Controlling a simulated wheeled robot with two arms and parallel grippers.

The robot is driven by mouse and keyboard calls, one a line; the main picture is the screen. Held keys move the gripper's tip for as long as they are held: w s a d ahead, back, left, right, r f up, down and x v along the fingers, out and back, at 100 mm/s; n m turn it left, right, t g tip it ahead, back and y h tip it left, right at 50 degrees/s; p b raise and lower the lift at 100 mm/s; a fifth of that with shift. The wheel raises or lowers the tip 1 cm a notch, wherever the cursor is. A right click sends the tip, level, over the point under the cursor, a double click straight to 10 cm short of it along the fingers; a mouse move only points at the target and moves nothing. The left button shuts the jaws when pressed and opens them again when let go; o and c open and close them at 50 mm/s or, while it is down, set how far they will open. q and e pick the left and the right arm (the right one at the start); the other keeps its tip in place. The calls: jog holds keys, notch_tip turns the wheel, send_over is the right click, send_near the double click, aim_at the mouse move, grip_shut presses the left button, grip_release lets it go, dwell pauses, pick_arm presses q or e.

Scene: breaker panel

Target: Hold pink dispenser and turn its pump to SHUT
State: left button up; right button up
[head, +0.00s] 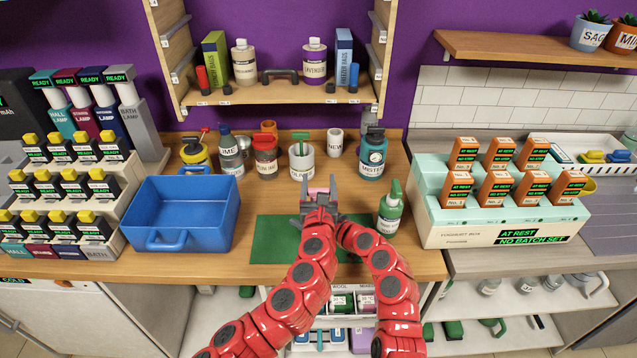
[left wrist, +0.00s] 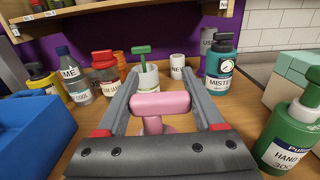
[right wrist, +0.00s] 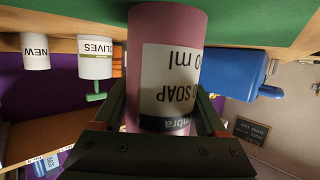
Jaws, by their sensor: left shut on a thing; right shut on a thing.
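The pink dispenser stands on the green mat (head: 272,240), mostly hidden behind my grippers in the head view. Its pink T-shaped pump head (left wrist: 160,104) is between the fingers of my left gripper (left wrist: 165,88), which is shut on it from above; this gripper also shows in the head view (head: 320,198). Its pink body (right wrist: 168,28), with a white label reading SOAP, fills the middle of the upside-down right wrist view. My right gripper (right wrist: 163,100) is shut around that body. No OPEN or SHUT marking on the pump can be read.
A green hand-soap pump bottle (head: 390,212) stands close to the right of my grippers. A blue bin (head: 185,215) is at left. An olives jar (head: 301,160), a teal bottle (head: 372,155) and other containers line the back. The mat left of my arms is clear.

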pick_arm(q)
jog(key=shift+h, duration=0.3)
jog(key=m+h, duration=0.2)
jog(key=h, duration=0.1)
jog(key=m+h, duration=0.1)
jog(key=shift+s+d+g+h, duration=0.15)
jog(key=shift+d+g+h, duration=0.15)
jog(key=shift+g, duration=0.1)
jog(key=shift+s+d+f+m+g+h, duration=0.15)
jog(key=shift+m+g+h, duration=0.2)
jog(key=shift+m+h, duration=0.25)
jog(key=shift+s+d+f+m+g+h, duration=0.15)
jog(key=shift+m+g+h, duration=0.2)
jog(key=shift+m+h, duration=0.2)
jog(key=shift+r+h, duration=0.1)
jog(key=shift+h, duration=0.25)
jog(key=shift+r+m, duration=0.1)
jog(key=shift+m, duration=0.15)
jog(key=o, duration=1.4)
jog(key=shift+r, duration=0.1)
jog(key=v, duration=1.2)
